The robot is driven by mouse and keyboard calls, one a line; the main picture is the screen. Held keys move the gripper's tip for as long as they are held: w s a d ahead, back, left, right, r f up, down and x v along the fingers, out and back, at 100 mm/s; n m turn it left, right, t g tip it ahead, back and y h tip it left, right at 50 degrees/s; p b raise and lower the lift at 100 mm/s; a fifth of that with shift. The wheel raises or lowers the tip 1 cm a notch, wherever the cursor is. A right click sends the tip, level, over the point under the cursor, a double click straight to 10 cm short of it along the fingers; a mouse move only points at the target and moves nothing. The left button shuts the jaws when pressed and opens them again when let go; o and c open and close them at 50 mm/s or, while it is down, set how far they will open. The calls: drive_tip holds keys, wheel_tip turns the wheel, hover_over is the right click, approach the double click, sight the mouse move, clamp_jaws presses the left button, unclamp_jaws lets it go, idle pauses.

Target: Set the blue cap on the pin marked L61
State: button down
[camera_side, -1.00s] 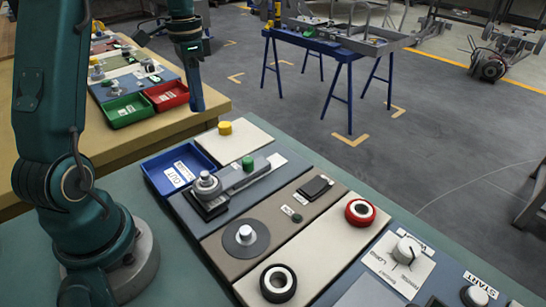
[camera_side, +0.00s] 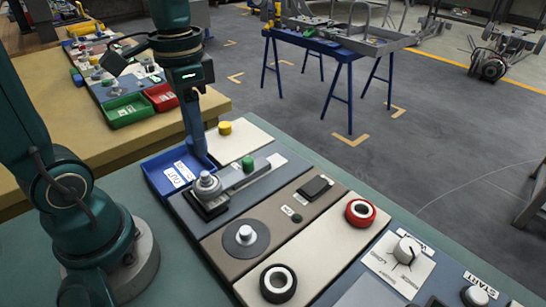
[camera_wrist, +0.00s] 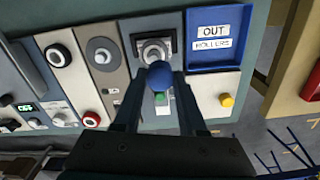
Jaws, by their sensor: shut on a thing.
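My gripper (camera_wrist: 158,100) is shut on the blue cap (camera_wrist: 159,76), which shows as a rounded blue end between the fingers in the wrist view. In the side view my gripper (camera_side: 200,158) points down near the right wall of the blue tray (camera_side: 160,183), with the cap hard to make out. A grey disc with a short pale pin (camera_side: 246,234) stands on the brown panel, and it also shows in the wrist view (camera_wrist: 102,56). A silver round piece on a dark square base (camera_side: 207,187) is beside the tray. I cannot read L61 on any label.
A green knob (camera_side: 248,164), a yellow knob (camera_side: 225,128), a red ring (camera_side: 360,212), a black ring (camera_side: 278,283) and a dial (camera_side: 405,251) stand on neighbouring panels. The tray is labelled OUT and looks empty. Another bench with trays is behind.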

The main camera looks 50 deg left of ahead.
sight(205, 173)
drive_tip(key=shift+d+r+m, duration=0.2)
drive_tip(key=shift+d+m, duration=0.1)
drive_tip(key=shift+d, duration=0.25)
drive_tip(key=shift+f, duration=2.65)
drive_tip(key=shift+c, duration=2)
unclamp_jaws()
drive_tip(key=shift+r, duration=2.55)
